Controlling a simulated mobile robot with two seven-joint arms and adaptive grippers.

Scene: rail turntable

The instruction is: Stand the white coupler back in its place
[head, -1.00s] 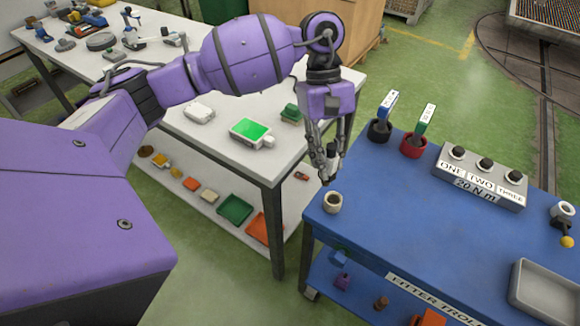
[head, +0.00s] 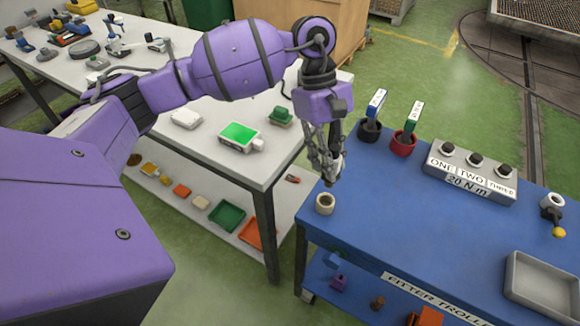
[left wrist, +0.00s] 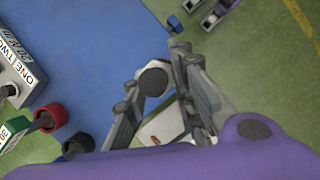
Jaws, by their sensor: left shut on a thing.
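My left gripper (head: 329,176) is shut on the white coupler (head: 337,162), mostly hidden behind the fingers in the head view. In the left wrist view the coupler's dark round end (left wrist: 153,81) shows between the fingertips (left wrist: 155,90), with a little white around it. The gripper hangs over the near left corner of the blue trolley (head: 400,225). A cream, open-topped ring (head: 325,204) stands on that corner, just below and slightly left of the fingertips in the head view. The coupler appears apart from it. My right gripper is out of view.
A black pot (head: 369,132) and a red pot (head: 403,145) with labelled tags stand behind the gripper. A grey block with several black knobs (head: 470,178) and a grey tray (head: 545,285) lie to the right. A white table (head: 200,150) is left, across a gap.

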